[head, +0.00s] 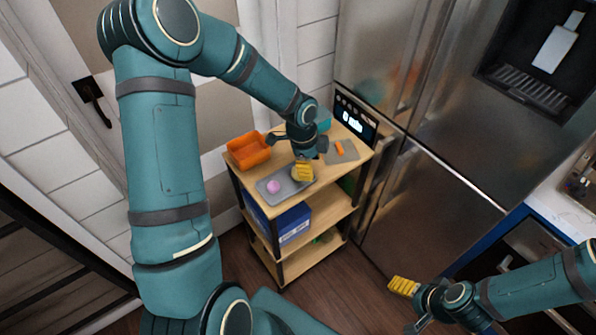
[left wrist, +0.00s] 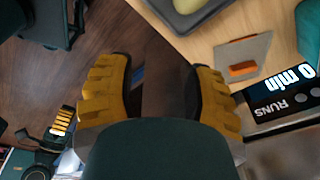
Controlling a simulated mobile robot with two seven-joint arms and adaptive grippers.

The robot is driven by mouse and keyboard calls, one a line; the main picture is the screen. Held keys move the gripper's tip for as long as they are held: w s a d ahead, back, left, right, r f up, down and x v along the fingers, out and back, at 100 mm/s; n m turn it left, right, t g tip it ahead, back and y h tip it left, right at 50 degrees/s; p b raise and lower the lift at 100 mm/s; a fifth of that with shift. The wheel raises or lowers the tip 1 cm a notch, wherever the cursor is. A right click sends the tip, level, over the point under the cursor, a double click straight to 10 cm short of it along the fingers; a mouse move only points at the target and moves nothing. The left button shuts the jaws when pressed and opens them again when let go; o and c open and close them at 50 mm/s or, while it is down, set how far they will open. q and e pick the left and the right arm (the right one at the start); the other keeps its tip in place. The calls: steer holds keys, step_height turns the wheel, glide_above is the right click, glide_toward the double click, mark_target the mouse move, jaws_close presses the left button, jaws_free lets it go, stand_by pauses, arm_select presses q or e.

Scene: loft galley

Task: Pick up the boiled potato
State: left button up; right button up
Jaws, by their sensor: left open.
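A pale yellow-green rounded thing, likely the boiled potato (left wrist: 197,4), sits on a dark grey tray (left wrist: 176,18) at the top edge of the left wrist view, cut off by the frame. My left gripper (head: 303,173) is over the tray's right end. In the left wrist view its yellow fingers (left wrist: 157,78) are apart with nothing between them. My right gripper (head: 403,286) is low at the right, far from the cart, its finger gap unclear.
A pink round thing (head: 273,186) lies on the tray. An orange bin (head: 248,151) stands behind it. A blue box (head: 293,224) is on the shelf below.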

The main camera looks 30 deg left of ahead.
arm_select(q)
steer(key=w+a+r+m+y, duration=0.1)
steer(key=a+r+m+y, duration=0.1)
steer(key=a+r+m, duration=0.3)
steer(key=n+b, duration=0.2)
glide_above(295, 171)
step_height(295, 171, down, 8)
steer(key=shift+a+r, duration=0.1)
steer(key=shift+a, duration=0.05)
steer(key=shift+w+d+f+b, duration=0.1)
steer(key=shift+f+b, duration=0.15)
steer(key=shift+f, duration=1.4)
steer(key=shift+d+f+b, duration=0.1)
steer(key=shift+f+b, duration=0.15)
steer(key=shift+f, duration=1.4)
steer(key=c, duration=0.7)
steer(key=shift+c, duration=0.2)
